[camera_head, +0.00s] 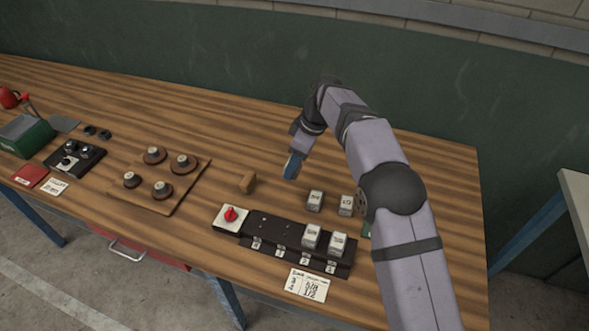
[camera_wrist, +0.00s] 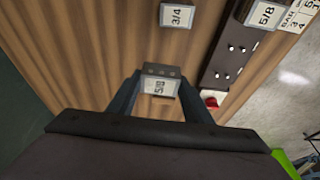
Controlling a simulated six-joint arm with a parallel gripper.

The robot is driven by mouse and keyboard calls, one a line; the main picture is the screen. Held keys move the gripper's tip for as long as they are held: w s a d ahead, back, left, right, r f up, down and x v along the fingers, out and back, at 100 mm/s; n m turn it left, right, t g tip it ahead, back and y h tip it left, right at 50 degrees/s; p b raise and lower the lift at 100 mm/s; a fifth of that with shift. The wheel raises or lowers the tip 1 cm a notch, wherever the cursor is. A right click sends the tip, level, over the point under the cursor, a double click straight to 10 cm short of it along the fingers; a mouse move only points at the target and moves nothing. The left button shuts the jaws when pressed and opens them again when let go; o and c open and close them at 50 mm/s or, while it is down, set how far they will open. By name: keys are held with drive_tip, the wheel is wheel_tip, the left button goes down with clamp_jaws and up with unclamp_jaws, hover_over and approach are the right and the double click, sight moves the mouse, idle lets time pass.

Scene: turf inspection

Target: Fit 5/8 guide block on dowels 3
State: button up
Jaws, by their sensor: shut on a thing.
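My gripper (camera_wrist: 158,92) is shut on a grey block (camera_wrist: 160,72) with a white 5/8 label in the wrist view. In the head view the gripper (camera_head: 292,166) hangs above the table behind the black rail; I cannot make out the held block there. The black rail (camera_head: 268,232) has numbered tags along its front. Bare dowels (camera_wrist: 231,48) show on it in the wrist view. Two grey blocks (camera_head: 311,236) (camera_head: 338,243) sit on its right part; one reads 5/8 in the wrist view (camera_wrist: 264,14).
A 3/4 block (camera_head: 315,201) and another labelled block (camera_head: 346,205) stand behind the rail. A red knob (camera_head: 231,214) on a white plate is at the rail's left end. A board with round pieces (camera_head: 172,200) is further left.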

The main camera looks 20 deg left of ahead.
drive_tip(key=shift+s+r, duration=0.25)
drive_tip(key=shift+s, duration=0.25)
drive_tip(key=s+d+b, duration=0.3)
drive_tip(key=s, duration=1)
drive_tip(key=shift+s+d+r, duration=0.2)
drive_tip(key=shift+s+r, duration=0.05)
drive_tip(key=shift+s, duration=0.05)
drive_tip(key=shift+f, duration=0.15)
drive_tip(key=shift+f+b, duration=2.25)
drive_tip(key=shift+f, duration=0.55)
drive_tip(key=shift+f+b, duration=0.8)
drive_tip(key=shift+f, duration=0.3)
drive_tip(key=o, duration=1.2)
drive_tip(key=shift+o, duration=0.2)
